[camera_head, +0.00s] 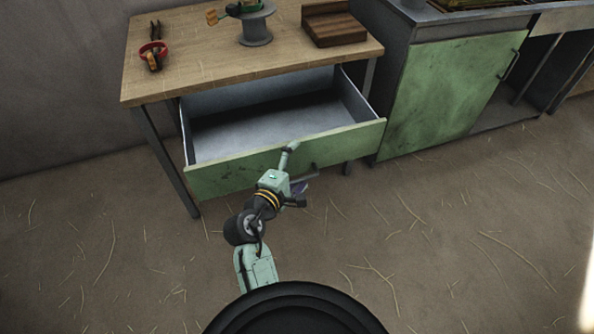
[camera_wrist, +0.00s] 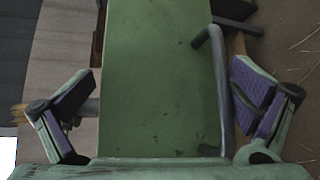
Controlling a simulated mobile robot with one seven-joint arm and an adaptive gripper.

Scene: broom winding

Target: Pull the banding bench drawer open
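The wooden-topped banding bench (camera_head: 240,60) has its drawer (camera_head: 270,115) pulled well out. The drawer's inside is pale grey and looks empty. Its scuffed green front (camera_head: 225,172) faces my gripper (camera_head: 292,168), which is close against it. In the wrist view the green front (camera_wrist: 155,80) fills the space between the fingers, and the grey bar handle (camera_wrist: 218,85) lies between them, beside the right finger's purple pad. The fingers of my gripper (camera_wrist: 165,100) are wide apart, one on each side of the front. In the head view my gripper largely hides the handle.
On the bench top are a grey spool (camera_head: 257,30), a wooden block (camera_head: 333,27) and red-and-orange pliers (camera_head: 153,52). A grey cabinet with a green door (camera_head: 450,90) stands to the right. The straw-strewn floor (camera_head: 430,240) in front is open.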

